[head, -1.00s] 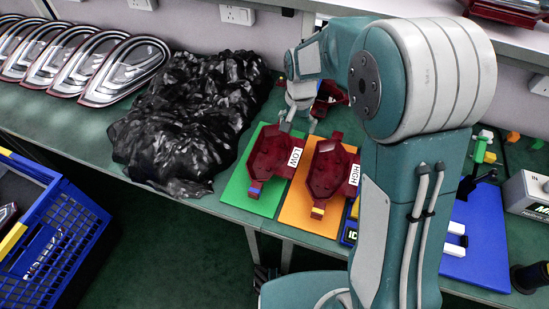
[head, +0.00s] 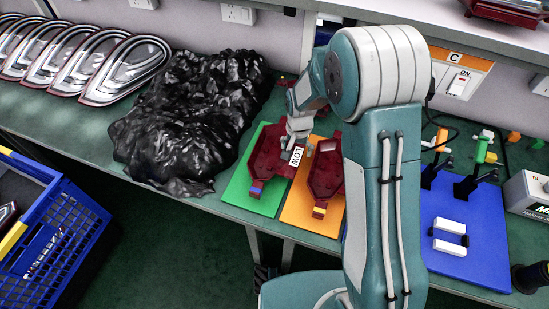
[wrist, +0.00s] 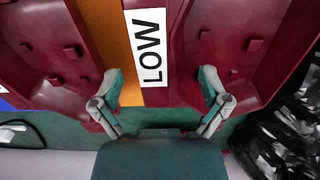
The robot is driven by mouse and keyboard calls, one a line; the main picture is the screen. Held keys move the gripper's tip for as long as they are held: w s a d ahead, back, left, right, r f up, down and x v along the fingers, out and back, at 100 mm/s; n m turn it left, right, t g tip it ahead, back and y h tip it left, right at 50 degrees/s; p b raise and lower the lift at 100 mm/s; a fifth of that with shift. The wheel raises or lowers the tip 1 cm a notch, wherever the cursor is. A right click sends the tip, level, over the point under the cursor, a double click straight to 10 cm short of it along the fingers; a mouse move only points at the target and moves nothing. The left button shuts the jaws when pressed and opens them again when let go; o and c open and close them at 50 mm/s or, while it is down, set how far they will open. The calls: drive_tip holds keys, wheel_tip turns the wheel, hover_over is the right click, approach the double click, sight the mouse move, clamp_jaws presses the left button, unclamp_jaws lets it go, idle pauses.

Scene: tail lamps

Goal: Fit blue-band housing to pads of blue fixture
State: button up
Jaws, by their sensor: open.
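A dark red housing (head: 263,158) with a LOW label and a blue band at its near tip lies on a green board (head: 236,187). A second red housing (head: 325,180) lies on an orange board (head: 300,215). My gripper (head: 300,140) is open above the LOW label. In the wrist view my gripper (wrist: 160,88) has its fingers apart on either side of the label, the right finger over the LOW housing (wrist: 225,45). Contact cannot be told. The blue fixture (head: 475,262) has white pads (head: 453,227) and black clamps at the right.
A crumpled black bag (head: 190,120) lies left of the green board. Several lamps (head: 115,75) stand at the back left. A blue crate (head: 50,225) is at the lower left. A grey box (head: 528,194) sits beyond the blue fixture. My arm hides the bench's middle.

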drive_tip(key=shift+c, duration=0.2)
drive_tip(key=shift+d, duration=0.1)
clamp_jaws()
